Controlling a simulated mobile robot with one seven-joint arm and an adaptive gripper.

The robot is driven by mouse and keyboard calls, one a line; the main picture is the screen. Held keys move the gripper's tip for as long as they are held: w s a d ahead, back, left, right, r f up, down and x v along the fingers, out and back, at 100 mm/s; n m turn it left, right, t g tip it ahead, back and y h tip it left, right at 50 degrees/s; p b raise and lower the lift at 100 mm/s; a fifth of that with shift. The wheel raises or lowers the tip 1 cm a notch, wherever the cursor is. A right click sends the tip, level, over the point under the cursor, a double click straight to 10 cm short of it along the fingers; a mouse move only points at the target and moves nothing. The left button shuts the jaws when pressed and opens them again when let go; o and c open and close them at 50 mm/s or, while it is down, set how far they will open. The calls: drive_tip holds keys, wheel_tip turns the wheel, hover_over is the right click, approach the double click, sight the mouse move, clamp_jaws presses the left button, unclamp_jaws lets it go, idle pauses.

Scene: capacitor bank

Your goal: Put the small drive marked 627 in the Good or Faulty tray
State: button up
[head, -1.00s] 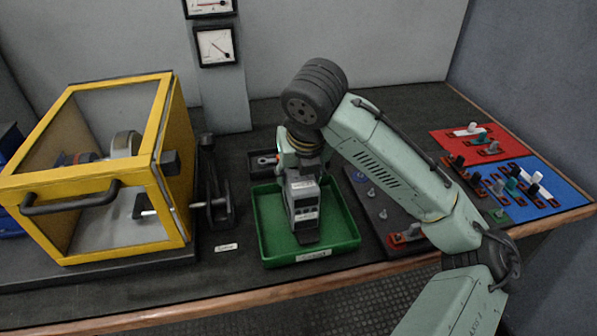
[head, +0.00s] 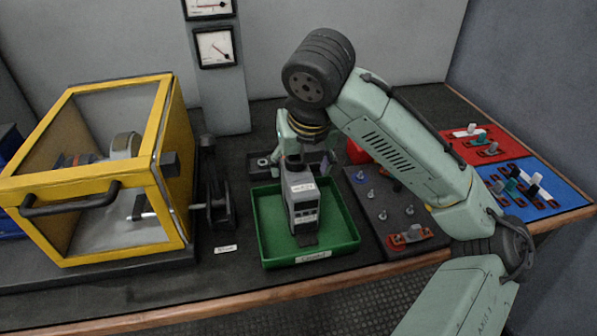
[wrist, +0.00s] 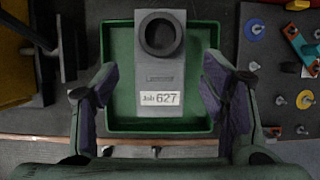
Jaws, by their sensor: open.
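The small grey drive (head: 303,208) is in the green tray (head: 345,238), and its label reads "Job 627" in the wrist view (wrist: 160,74). A dark round opening shows at its far end there. My gripper (head: 308,152) is open above and behind the drive in the head view. In the wrist view the two purple-padded fingers (wrist: 164,90) stand wide apart on either side of the drive, with gaps between. The tray's front label is too small to read surely. I cannot make out a second tray.
A yellow-framed clear box (head: 95,190) stands left of the tray, with a black stand (head: 218,195) between. A dark board with pegs (head: 385,205) lies close on the right. Red (head: 470,143) and blue (head: 550,180) mats with small parts lie farther right.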

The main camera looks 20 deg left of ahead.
drive_tip(key=v, duration=0.7)
drive_tip(key=shift+r, duration=0.3)
drive_tip(key=shift+s, duration=0.1)
